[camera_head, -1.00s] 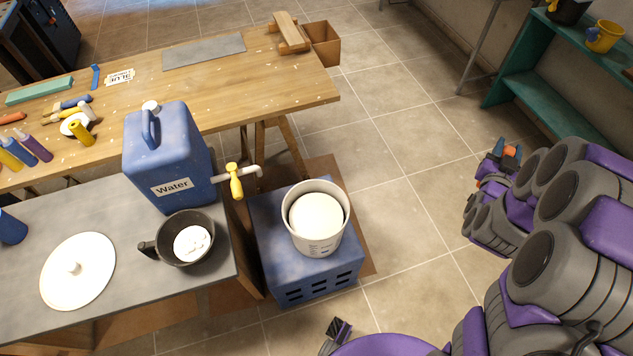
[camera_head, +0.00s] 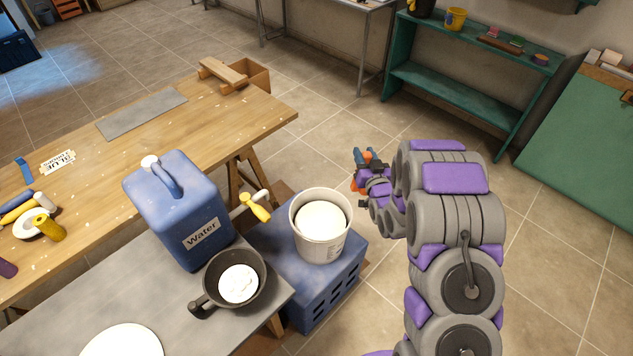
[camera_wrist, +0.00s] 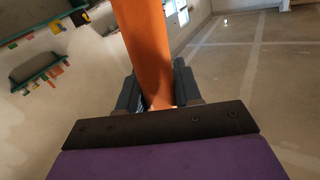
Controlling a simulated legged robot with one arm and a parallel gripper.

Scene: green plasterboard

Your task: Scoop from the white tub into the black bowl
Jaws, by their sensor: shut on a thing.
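The white tub (camera_head: 336,247) stands upright on a blue crate in the head view, filled high with white material (camera_head: 320,216). The black bowl (camera_head: 213,287) is on the grey worktop, left of and nearer than the tub. A white heap (camera_head: 238,284) lies in it. My gripper (camera_head: 369,160) is in the air above and right of the tub in the picture, apart from it. In the wrist view my gripper (camera_wrist: 155,85) is shut on an orange handle (camera_wrist: 147,45). The handle's far end is out of view, so I cannot tell its tool head.
A blue water canister (camera_head: 175,215) with a yellow-handled tap (camera_head: 258,208) stands left of the tub. The blue crate (camera_head: 340,290) supports the tub. A white lid (camera_head: 120,345) lies on the worktop. A wooden table (camera_head: 200,140) is behind. Tiled floor is open right of the tub.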

